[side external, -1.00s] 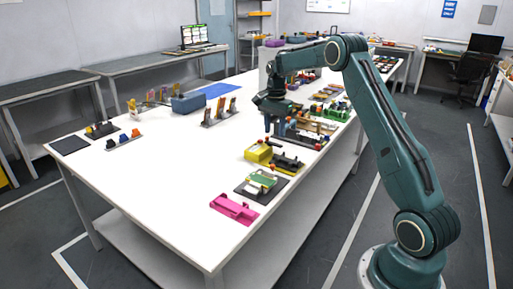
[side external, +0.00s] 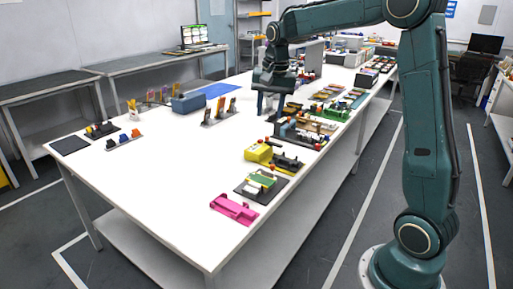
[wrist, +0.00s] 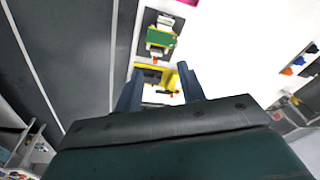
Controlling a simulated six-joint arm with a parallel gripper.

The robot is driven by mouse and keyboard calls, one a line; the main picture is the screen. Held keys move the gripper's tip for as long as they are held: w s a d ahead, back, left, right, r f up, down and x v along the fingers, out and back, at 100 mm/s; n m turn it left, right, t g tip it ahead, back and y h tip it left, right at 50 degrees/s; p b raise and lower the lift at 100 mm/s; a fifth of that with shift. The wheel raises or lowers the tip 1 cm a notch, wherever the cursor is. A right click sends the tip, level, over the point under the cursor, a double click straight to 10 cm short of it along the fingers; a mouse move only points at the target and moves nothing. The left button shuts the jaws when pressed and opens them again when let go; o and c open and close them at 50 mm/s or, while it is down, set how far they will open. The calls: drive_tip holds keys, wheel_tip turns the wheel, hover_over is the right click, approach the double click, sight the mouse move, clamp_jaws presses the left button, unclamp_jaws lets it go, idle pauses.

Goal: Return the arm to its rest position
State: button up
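My gripper (side external: 268,108) hangs fingers down above the far middle part of the white table (side external: 160,190). In the wrist view my gripper (wrist: 160,70) shows two blue-grey fingers standing apart, with nothing held between them. The yellow block (side external: 258,152) lies on the table nearer the camera; it shows beyond the fingers in the wrist view (wrist: 170,75). My arm stands raised and bent at the right, with its upper part cut off by the top of the side view.
A pink fixture (side external: 233,208) and a dark plate with a green part (side external: 262,181) lie near the table's right edge. Several fixtures line that edge. A blue-grey box (side external: 188,103) and a blue mat (side external: 215,90) lie left of my gripper. The table's near left area is clear.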

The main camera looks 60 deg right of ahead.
drive_tip(key=s+a+r+n+t, duration=0.1)
drive_tip(key=s+a+r+n, duration=0.15)
drive_tip(key=s+a, duration=0.3)
drive_tip(key=s+a+r+n+t, duration=0.1)
drive_tip(key=s+a+r+n, duration=0.1)
drive_tip(key=s+a+n, duration=0.4)
drive_tip(key=s+a+f+n+t, duration=0.1)
drive_tip(key=s+a+f, duration=0.1)
drive_tip(key=s, duration=0.4)
drive_tip(key=s+a+f+n, duration=0.1)
drive_tip(key=s+a+n, duration=0.1)
drive_tip(key=s, duration=0.5)
drive_tip(key=shift+s+a+f+t+y, duration=0.25)
drive_tip(key=shift+a+f+t+y, duration=0.1)
drive_tip(key=shift+f+t+y, duration=0.05)
